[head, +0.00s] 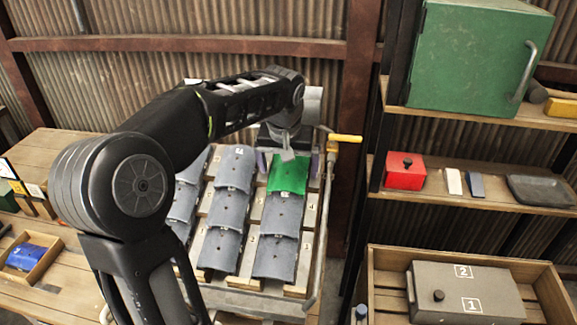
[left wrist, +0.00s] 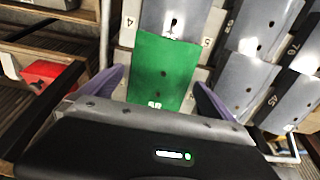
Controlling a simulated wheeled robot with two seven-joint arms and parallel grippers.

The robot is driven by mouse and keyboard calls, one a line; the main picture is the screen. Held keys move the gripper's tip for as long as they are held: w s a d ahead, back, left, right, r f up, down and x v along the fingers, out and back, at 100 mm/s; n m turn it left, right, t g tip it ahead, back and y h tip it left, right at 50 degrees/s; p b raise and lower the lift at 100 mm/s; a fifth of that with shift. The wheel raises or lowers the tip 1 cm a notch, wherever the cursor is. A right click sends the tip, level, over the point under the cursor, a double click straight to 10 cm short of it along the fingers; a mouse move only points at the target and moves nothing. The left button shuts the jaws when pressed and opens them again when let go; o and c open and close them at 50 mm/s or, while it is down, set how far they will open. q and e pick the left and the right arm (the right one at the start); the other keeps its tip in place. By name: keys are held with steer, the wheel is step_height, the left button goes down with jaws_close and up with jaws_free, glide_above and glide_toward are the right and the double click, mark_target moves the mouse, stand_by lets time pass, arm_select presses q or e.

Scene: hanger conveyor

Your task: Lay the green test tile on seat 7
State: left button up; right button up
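The green test tile (head: 289,172) lies at the top of the right-hand column of grey tiles on the sloped rack. Its lower edge meets the grey tile below it. It also shows in the left wrist view (left wrist: 160,70), between two purple fingers. My left gripper (head: 288,160) is open, with one finger on each side of the tile and a narrow gap at both sides. The seat number under the tile is hidden. My right gripper is not in view.
Grey tiles (head: 224,210) fill other places in the rack's columns. A rail with a yellow handle (head: 345,138) runs along the rack's right side. Shelves at right hold a green cabinet (head: 470,55) and a red box (head: 405,171). A blue item (head: 26,257) lies in a tray at left.

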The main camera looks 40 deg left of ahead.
mark_target(287, 177)
arm_select(q)
steer(key=shift+b+v, duration=0.4)
steer(key=shift+v, duration=3.5)
